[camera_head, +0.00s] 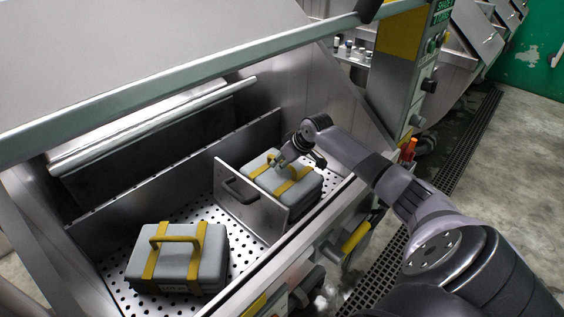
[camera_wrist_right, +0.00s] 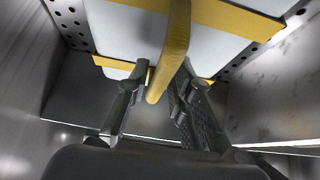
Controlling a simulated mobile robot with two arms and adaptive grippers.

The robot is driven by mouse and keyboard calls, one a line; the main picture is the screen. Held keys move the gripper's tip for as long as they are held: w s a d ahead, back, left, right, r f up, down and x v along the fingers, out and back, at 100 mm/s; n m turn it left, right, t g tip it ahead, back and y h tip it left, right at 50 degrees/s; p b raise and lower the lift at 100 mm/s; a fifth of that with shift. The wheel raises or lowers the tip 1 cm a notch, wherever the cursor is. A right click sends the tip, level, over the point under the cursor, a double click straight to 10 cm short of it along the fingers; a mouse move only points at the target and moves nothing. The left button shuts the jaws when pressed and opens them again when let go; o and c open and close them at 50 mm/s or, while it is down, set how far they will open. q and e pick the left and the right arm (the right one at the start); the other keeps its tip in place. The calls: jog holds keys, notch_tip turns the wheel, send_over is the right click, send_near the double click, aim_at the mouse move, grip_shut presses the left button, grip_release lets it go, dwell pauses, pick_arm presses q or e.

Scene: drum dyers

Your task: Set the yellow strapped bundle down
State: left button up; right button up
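A grey bundle (camera_head: 308,187) with yellow straps and a yellow handle is in the right compartment of the metal drum trough. My right gripper (camera_head: 288,160) is at the top of this bundle. In the right wrist view, its fingers (camera_wrist_right: 160,85) are on either side of the yellow handle (camera_wrist_right: 174,45) and appear closed against it. The pale bundle (camera_wrist_right: 125,28) lies beyond. Its underside is hidden, so I cannot tell whether it touches the floor. A similar strapped bundle (camera_head: 203,258) sits in the left compartment. My left gripper is not in view.
A metal divider (camera_head: 262,212) with a dark handle separates the two compartments. The perforated floor (camera_head: 122,282) shows around the left bundle. The trough's front edge runs below my right arm. A control column (camera_head: 398,85) stands to the right.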

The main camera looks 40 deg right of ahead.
jog(key=shift+o, duration=0.8)
jog(key=shift+s+r, duration=0.1)
jog(key=shift+r, duration=0.15)
jog(key=b+v, duration=0.1)
jog(key=v, duration=1)
jog(key=shift+r+b, duration=0.3)
jog(key=shift+r, duration=0.05)
jog(key=shift+s, duration=0.1)
